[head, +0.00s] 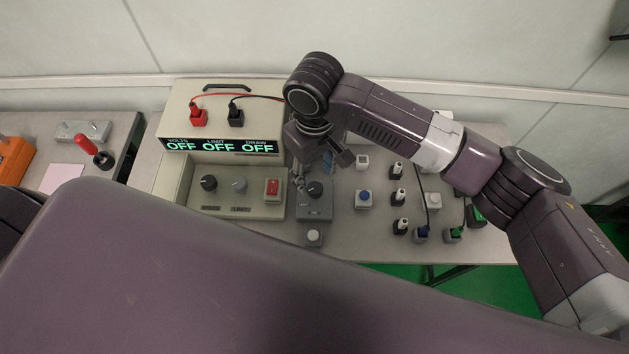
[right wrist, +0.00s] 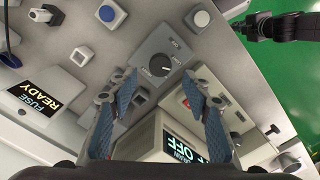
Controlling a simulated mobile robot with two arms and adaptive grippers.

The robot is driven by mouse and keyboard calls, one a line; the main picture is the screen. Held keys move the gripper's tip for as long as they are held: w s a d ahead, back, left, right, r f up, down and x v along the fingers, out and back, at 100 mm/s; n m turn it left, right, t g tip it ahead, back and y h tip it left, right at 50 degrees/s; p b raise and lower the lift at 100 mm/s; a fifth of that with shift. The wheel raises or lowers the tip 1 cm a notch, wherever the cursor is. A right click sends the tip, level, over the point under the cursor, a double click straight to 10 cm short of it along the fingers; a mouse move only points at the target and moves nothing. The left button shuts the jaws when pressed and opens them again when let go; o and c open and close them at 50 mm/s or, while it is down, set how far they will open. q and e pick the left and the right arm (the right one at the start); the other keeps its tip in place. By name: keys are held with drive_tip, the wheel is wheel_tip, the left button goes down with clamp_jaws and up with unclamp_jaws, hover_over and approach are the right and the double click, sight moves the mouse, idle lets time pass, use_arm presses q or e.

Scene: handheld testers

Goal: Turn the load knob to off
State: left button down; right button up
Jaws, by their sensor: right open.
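The load knob (head: 315,189) is a round black knob on a small grey box (head: 316,212) in the middle of the bench. In the right wrist view the knob (right wrist: 160,65) shows a white pointer mark; the lettering around it is too small to read surely. My right gripper (head: 318,168) is over the far side of this box. In the right wrist view its blue-padded fingers (right wrist: 160,88) are spread with nothing between them, and the knob lies just beyond the gap. A dark arm end in the upper right, seemingly my left gripper (right wrist: 252,26), is too small to judge.
A power supply (head: 221,146) reading OFF stands behind left, with a knob panel (head: 222,208) and red switch (head: 273,189) before it. A white button (head: 314,237) is in front of the grey box. A blue button (head: 364,197) and several small switches are to the right.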

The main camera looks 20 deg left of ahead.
sight(314, 187)
drive_tip(key=shift+f, duration=2.7)
drive_tip(key=c, duration=1.1)
drive_tip(key=shift+p, duration=0.3)
drive_tip(key=shift+c, duration=0.2)
